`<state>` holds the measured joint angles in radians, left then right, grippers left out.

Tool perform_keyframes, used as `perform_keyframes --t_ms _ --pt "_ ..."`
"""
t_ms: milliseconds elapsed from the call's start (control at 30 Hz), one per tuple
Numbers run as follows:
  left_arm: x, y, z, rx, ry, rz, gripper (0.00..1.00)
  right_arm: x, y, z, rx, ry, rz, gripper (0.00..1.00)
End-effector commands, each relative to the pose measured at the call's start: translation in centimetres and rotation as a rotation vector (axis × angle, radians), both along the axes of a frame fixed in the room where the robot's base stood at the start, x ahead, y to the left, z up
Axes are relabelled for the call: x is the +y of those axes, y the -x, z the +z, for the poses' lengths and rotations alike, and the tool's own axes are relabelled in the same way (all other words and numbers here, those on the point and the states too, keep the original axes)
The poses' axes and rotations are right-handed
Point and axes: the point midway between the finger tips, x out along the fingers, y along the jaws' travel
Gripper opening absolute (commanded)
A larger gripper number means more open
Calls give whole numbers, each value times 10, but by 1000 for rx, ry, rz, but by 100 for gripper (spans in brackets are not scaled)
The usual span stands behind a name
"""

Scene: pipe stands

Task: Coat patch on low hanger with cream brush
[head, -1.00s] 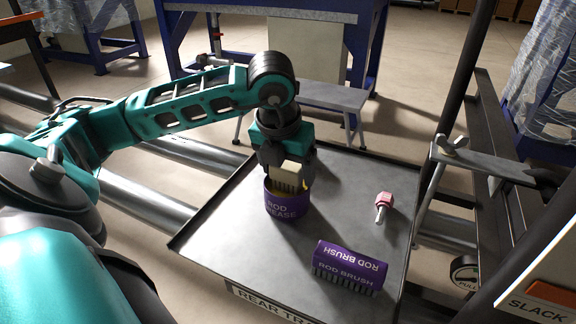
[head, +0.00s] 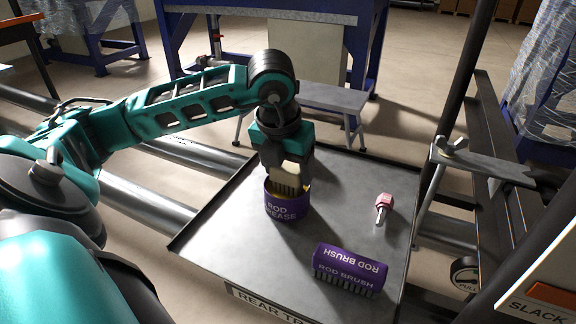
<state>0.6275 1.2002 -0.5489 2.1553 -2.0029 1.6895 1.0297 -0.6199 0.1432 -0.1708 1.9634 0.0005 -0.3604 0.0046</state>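My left gripper (head: 287,172) is shut on a cream brush (head: 289,176). The brush points down, and its dark bristles dip into the open top of a purple tin labelled ROD GREASE (head: 287,205). The tin stands on the grey rear tray (head: 228,230). A purple brush labelled ROD BRUSH (head: 348,270) lies at the tray's front right with its bristles facing front. The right gripper is not in view. I cannot make out a patch or tell which part is the low hanger.
A small red-and-white handled item (head: 383,207) lies on the tray's right side. A metal bracket arm (head: 490,164) and dark post stand right of the tray. A grey step stool (head: 335,97) stands behind. Steel pipes (head: 150,205) run at left.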

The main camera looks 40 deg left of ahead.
Motion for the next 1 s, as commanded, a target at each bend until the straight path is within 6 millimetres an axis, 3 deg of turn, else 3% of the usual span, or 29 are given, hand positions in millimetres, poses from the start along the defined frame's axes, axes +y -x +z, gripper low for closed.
perform_keyframes --t_ms 167,333,367,1000 --pt "0 0 0 1 0 0 38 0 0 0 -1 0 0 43" --pt "0 0 0 0 0 0 38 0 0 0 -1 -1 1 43" --pt "0 0 0 0 0 0 33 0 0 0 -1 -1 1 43" --pt "0 0 -1 2 1 0 33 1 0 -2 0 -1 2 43"
